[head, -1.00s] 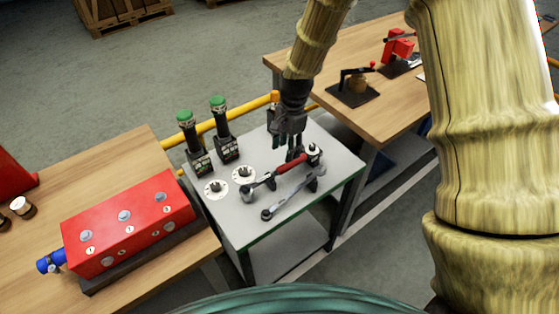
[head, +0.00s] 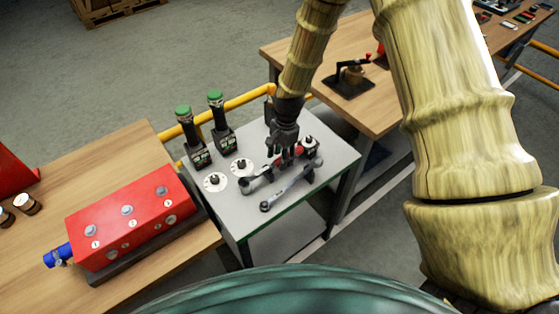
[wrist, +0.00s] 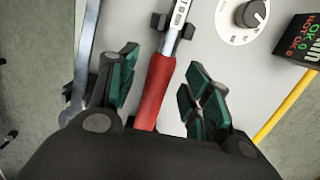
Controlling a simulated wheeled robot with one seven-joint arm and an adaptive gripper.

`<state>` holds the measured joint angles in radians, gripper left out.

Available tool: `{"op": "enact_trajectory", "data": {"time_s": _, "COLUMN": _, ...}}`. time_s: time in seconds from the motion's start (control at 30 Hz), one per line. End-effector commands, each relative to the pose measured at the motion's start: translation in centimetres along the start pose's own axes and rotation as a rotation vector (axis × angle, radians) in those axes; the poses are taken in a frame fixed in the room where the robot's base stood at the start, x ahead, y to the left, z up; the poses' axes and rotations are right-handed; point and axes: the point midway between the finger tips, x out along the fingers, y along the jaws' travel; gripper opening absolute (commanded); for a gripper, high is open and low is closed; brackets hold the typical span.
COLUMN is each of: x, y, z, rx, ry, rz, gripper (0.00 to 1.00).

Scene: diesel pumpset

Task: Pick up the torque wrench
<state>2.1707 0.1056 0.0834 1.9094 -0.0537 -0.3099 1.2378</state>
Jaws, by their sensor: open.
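The torque wrench with a red handle (head: 309,148) lies on the small grey table, its dark head at the left end. Whether the pads touch the handle I cannot tell.
A second, grey wrench (head: 291,187) lies alongside, towards the front. Two white dials (head: 215,182) and two green-topped tools (head: 189,135) stand at the table's left. A red block (head: 130,222) sits on the left bench. A yellow rail (head: 250,106) runs behind.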

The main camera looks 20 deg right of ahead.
Motion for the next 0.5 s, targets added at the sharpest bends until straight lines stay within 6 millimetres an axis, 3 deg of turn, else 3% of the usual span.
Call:
{"op": "enact_trajectory", "data": {"time_s": 0.3, "x": 2.6, "y": -0.1, "z": 0.1, "rx": -0.001, "ry": 0.000, "rz": 0.000, "gripper": 0.49}}
{"op": "enact_trajectory", "data": {"time_s": 0.5, "x": 3.1, "y": -0.1, "z": 0.1, "rx": -0.001, "ry": 0.000, "rz": 0.000, "gripper": 0.49}}
